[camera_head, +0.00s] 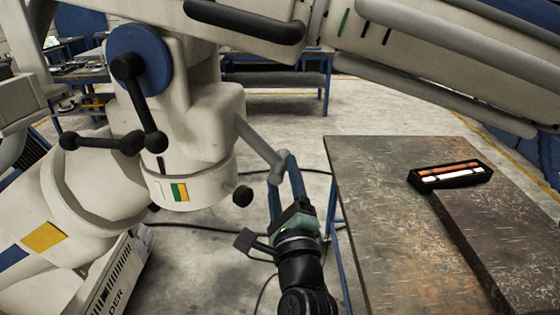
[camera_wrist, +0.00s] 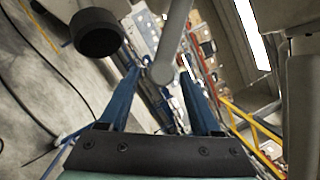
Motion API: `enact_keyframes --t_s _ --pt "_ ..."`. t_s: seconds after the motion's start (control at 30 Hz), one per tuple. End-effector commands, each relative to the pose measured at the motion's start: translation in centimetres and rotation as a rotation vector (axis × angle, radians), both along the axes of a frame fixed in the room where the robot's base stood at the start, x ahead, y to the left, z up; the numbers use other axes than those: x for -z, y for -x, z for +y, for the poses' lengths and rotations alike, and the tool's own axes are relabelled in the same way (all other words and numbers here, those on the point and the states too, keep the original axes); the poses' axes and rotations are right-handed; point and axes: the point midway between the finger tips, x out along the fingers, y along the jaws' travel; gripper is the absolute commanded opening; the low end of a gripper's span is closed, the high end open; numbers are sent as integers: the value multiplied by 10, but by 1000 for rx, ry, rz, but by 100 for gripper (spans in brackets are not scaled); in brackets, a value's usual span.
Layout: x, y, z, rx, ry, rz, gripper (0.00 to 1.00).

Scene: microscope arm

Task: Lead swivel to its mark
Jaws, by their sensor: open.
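The swivel (camera_head: 192,150) is a white joint housing of the microscope arm, left of centre in the head view. A short black line stands on it above a collar with a green and yellow mark (camera_head: 179,191); the line sits left of the green band. A grey handle (camera_head: 258,138) slopes down right from the housing to a rounded end. My gripper (camera_head: 281,172) is open, its blue fingers on either side of that end. The wrist view shows the handle (camera_wrist: 168,45) coming down between the fingers of my gripper (camera_wrist: 160,70). Contact cannot be told.
A black knob (camera_head: 243,196) juts from the collar near my gripper; a dark round knob (camera_wrist: 97,33) shows in the wrist view. A worn table (camera_head: 375,215) with a black tray (camera_head: 450,182) stands right. Thick white arm beams cross overhead. Floor shows between swivel and table.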

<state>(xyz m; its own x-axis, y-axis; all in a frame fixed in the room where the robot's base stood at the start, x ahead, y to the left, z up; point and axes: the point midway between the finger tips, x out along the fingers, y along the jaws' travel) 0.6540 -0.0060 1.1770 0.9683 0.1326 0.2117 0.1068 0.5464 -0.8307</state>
Motion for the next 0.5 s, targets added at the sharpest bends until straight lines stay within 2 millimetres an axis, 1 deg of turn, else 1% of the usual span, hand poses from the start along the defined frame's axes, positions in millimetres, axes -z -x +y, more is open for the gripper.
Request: enact_keyframes --t_s 0.03,0.2,0.33,0.5 --pt "-4 -8 1 0 1 -2 64" --pt "-6 -24 3 1 0 -1 64" --pt "-7 -29 4 1 1 -1 64" --pt "-7 -30 4 1 1 -1 64"
